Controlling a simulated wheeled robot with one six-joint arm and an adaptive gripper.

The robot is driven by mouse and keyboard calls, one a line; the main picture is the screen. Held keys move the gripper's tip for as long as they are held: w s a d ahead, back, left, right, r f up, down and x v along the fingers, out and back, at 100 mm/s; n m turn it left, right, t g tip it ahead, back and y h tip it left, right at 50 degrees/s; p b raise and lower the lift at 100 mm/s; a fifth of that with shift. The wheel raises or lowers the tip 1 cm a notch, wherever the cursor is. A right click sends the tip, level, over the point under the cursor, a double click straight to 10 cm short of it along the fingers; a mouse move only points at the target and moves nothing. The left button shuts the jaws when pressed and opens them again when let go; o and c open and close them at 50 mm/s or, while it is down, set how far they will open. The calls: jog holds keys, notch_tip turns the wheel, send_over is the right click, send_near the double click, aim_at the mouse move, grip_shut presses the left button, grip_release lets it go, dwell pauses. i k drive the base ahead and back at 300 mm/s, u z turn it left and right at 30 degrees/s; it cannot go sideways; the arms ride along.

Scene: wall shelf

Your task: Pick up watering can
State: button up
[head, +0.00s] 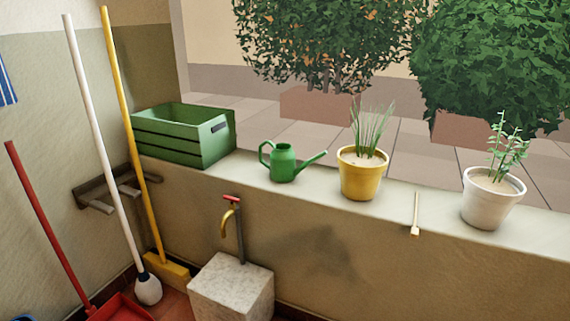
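A small green watering can (283,163) stands upright on the ledge of a low wall in the head view. Its handle is on the left and its spout points right. It stands between a green crate on the left and a yellow pot on the right, apart from both. My gripper is not in this view.
On the ledge (330,190) are a green slatted crate (180,150), a yellow plant pot (360,180), a small pale stick-like tool (416,215) and a white plant pot (487,205). A tap (235,220) over a stone block (232,288) stands below. Long-handled brooms lean at left.

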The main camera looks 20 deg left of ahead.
aim_at(283, 166)
jog(key=u, duration=2.3)
jog(key=i, duration=1.25)
jog(key=z, duration=2.75)
